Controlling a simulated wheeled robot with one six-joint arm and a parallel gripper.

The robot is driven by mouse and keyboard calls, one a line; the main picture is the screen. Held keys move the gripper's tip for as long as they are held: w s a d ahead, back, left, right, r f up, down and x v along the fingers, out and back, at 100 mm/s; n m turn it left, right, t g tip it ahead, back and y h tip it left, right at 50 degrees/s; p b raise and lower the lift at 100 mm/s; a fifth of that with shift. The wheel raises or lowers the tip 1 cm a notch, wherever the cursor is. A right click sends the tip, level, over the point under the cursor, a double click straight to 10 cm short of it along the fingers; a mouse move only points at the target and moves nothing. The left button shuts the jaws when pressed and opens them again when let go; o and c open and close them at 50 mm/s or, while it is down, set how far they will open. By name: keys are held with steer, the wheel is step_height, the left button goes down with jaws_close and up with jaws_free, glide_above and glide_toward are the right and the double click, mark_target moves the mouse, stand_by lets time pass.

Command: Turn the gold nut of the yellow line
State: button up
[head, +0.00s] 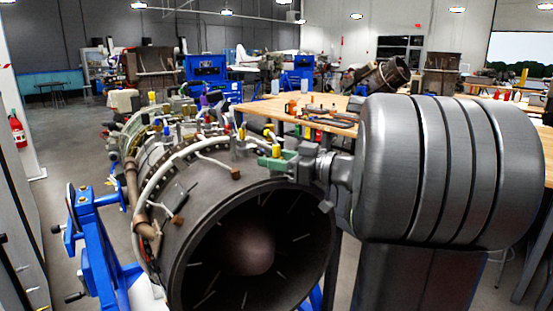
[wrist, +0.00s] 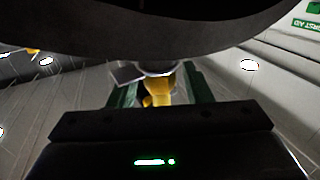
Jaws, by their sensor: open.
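My gripper (head: 277,160) is over the upper right rim of the turbine in the head view, its green fingers beside a yellow fitting (head: 276,150). In the wrist view my gripper (wrist: 162,92) is open, with one green finger on each side of a gold-yellow piece (wrist: 157,88). A grey collar (wrist: 152,69) sits against the far end of that piece. I cannot tell the nut from the rest of the yellow line, nor whether a finger touches it. The dark turbine casing covers the top of the wrist view.
The turbine (head: 180,235) lies on a blue stand (head: 95,235), with pipes and coloured fittings crowded along its top. Another yellow fitting (head: 241,132) stands to the left of my gripper. A wooden workbench (head: 335,122) with tools is behind.

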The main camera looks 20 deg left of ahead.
steer(key=c, duration=0.9)
steer(key=shift+r+m+t, duration=0.1)
steer(key=shift+m+t, duration=0.2)
steer(key=shift+t, duration=0.1)
